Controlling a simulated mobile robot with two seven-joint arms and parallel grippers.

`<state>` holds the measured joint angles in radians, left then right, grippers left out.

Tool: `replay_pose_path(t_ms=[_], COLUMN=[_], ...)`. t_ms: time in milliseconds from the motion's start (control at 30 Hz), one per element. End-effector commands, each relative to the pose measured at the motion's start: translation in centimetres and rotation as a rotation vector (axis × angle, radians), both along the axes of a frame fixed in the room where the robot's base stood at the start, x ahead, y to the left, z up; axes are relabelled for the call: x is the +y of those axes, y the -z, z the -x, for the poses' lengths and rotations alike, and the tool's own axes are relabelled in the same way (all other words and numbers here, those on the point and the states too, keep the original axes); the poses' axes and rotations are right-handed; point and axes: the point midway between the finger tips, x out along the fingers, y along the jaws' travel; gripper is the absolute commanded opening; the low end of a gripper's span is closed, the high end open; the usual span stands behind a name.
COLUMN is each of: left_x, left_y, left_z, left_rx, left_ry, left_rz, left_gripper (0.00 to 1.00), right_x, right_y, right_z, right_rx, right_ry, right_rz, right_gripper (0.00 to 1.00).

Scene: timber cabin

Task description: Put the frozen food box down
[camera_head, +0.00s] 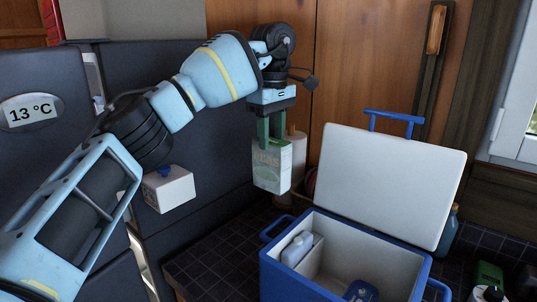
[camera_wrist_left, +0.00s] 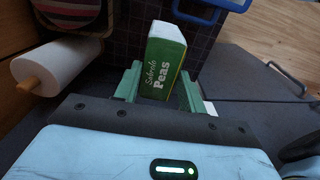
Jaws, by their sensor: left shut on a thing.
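The frozen food box (camera_head: 270,178) is a small pale green and white carton, upright in the head view. In the left wrist view the box (camera_wrist_left: 166,62) reads "Peas" on a green face. My left gripper (camera_head: 270,130) is shut on its upper end with green fingers on either side. The box hangs in the air, above and behind-left of the open blue cooler in the picture. In the left wrist view the gripper (camera_wrist_left: 158,90) has the box between its fingers. My right gripper does not show.
The blue cooler (camera_head: 343,242) stands open on a dark tiled counter (camera_head: 212,262), its white lid (camera_head: 390,180) raised. A white bottle (camera_head: 297,250) and a blue item (camera_head: 360,291) lie inside. A paper roll (camera_wrist_left: 50,68) stands close to the box. Several bottles are at right.

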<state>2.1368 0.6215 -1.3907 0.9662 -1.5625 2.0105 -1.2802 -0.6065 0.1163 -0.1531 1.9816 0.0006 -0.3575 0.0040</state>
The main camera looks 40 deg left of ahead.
Motion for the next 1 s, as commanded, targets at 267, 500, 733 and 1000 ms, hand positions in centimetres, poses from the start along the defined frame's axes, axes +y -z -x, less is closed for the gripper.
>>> replay_pose_path(t_ms=[267,500,733,1000], left_x=[-0.1,0.0,0.0,-0.4], left_y=[-4.5,-5.4,-5.4,-5.1], left_z=[0.1,0.0,0.0,-0.1], left_rx=[-0.004,-0.002,-0.001,0.002], left_ry=[0.000,0.000,0.001,-0.013], left_rz=[0.000,0.000,0.001,0.000], left_gripper=[0.00,0.00,0.00,0.00], right_x=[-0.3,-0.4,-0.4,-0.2], right_y=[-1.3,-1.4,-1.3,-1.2], right_z=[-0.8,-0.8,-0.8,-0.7], right_rx=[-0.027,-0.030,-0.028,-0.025], right_ry=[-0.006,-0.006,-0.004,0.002], right_rz=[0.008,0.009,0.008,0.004], right_gripper=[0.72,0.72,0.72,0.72])
